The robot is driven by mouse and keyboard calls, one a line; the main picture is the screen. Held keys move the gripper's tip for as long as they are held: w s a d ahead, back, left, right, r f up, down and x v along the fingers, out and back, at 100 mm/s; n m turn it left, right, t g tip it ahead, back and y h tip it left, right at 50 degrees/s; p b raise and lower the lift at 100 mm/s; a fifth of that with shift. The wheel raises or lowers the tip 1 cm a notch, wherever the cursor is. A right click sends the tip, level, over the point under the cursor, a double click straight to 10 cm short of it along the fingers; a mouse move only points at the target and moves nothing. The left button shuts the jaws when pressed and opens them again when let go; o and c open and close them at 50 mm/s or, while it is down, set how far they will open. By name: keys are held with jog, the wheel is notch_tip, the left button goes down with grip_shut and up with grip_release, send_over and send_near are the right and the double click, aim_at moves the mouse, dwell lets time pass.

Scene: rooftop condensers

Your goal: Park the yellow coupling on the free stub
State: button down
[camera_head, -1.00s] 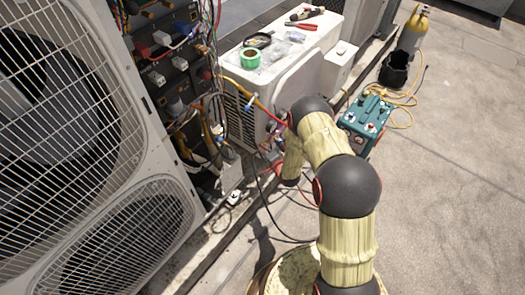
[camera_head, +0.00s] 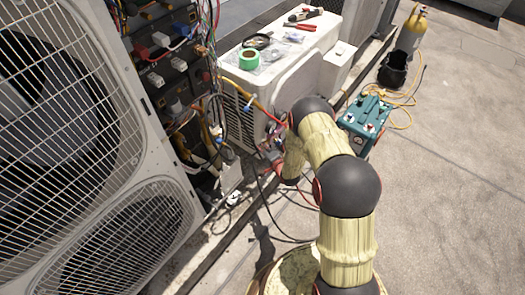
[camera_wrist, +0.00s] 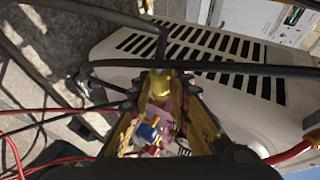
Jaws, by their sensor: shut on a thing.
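My gripper (camera_wrist: 160,98) shows in the wrist view, its fingers closing in around a yellow, brass-looking coupling (camera_wrist: 160,84) at the tips. A black hose crosses just beyond the tips. A small blue part (camera_wrist: 147,131) and reddish parts show between the fingers; I cannot tell what they belong to. In the head view my gripper is mostly hidden behind my own arm, beside the white unit's near end. I cannot make out the free stub in either view.
The open condenser (camera_head: 80,160) with loose wiring stands at left. The white unit (camera_head: 300,95) carries green tape (camera_head: 249,59) and tools. Red, yellow and black hoses hang around the gripper.

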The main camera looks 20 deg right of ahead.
jog(key=shift+w+d, duration=0.1)
jog(key=c, duration=1.6)
grip_release()
jog(key=s+a, duration=0.1)
jog(key=a, duration=0.1)
jog(key=s+a, duration=0.2)
jog(key=s+a+p, duration=0.1)
jog(key=a, duration=0.1)
jog(key=shift+s, duration=0.2)
